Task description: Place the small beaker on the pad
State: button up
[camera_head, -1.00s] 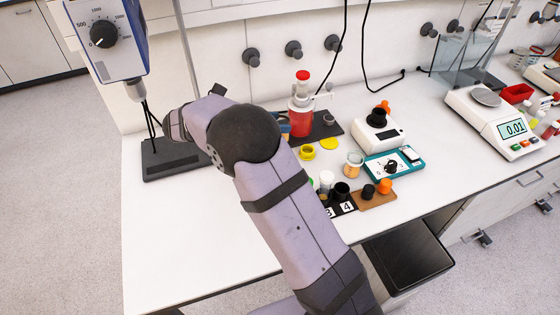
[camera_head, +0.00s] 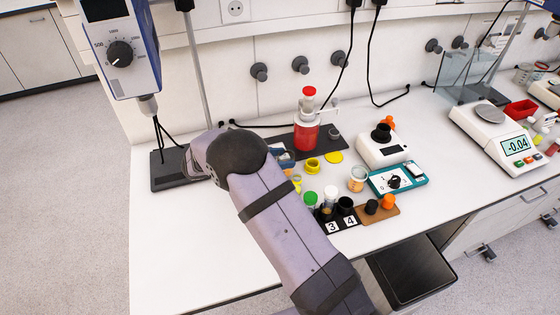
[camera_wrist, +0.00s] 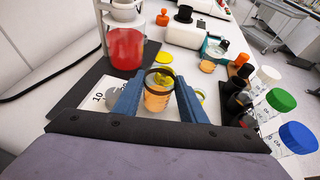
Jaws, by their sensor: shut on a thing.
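In the wrist view, my gripper (camera_wrist: 158,92) is shut on a small clear beaker (camera_wrist: 157,101) holding orange liquid. The beaker looks upright between the two blue fingers. A dark flat pad (camera_wrist: 72,92) lies to its left, under a red-bodied bottle dispenser; it also shows in the head view (camera_head: 325,147). Whether the beaker's base touches anything is hidden. In the head view my arm covers most of the gripper, with only a bit of blue showing, and I cannot make out the held beaker there.
The bottle dispenser (camera_head: 306,132) stands behind my gripper. Another beaker with orange liquid (camera_head: 357,179), a teal device (camera_head: 398,180) and capped vials (camera_head: 311,199) stand to the right. The front left bench is clear.

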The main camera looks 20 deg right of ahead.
jog(key=shift+f, duration=0.95)
jog(key=shift+f, duration=0.15)
jog(key=o, duration=1.1)
jog(key=b+v, duration=0.3)
jog(key=v, duration=0.7)
jog(key=shift+a+b, duration=0.25)
jog(key=shift+b, duration=0.15)
jog(key=shift+o, duration=0.4)
jog(key=shift+s+a+r, duration=0.2)
jog(key=shift+a+r, duration=0.4)
jog(key=shift+a, duration=0.05)
